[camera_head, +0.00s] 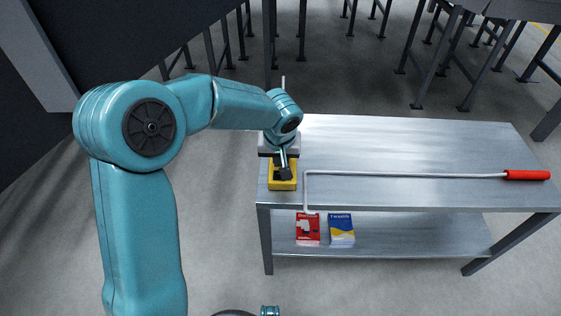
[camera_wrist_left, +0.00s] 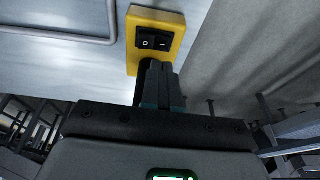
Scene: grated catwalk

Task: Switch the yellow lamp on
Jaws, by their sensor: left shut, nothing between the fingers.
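The yellow box (camera_head: 282,185) sits near the left front corner of the metal table, partly covered by my left gripper. In the left wrist view the yellow box (camera_wrist_left: 175,22) carries a black rocker switch (camera_wrist_left: 155,40) marked O and I; which side is pressed I cannot tell. No lit lamp shows, and any bulb or shade is out of sight. My left gripper (camera_head: 284,173) is shut and empty, pointing down over the box. In the left wrist view its fingertips (camera_wrist_left: 160,72) are close to the switch; whether they touch the box is unclear.
A grey bent rod (camera_head: 400,174) with a red handle (camera_head: 527,175) lies along the table's front. A white object (camera_head: 264,147) stands behind the box, half hidden. A red packet (camera_head: 307,229) and a blue-yellow packet (camera_head: 341,229) rest on the lower shelf. The tabletop's middle (camera_head: 420,145) is clear.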

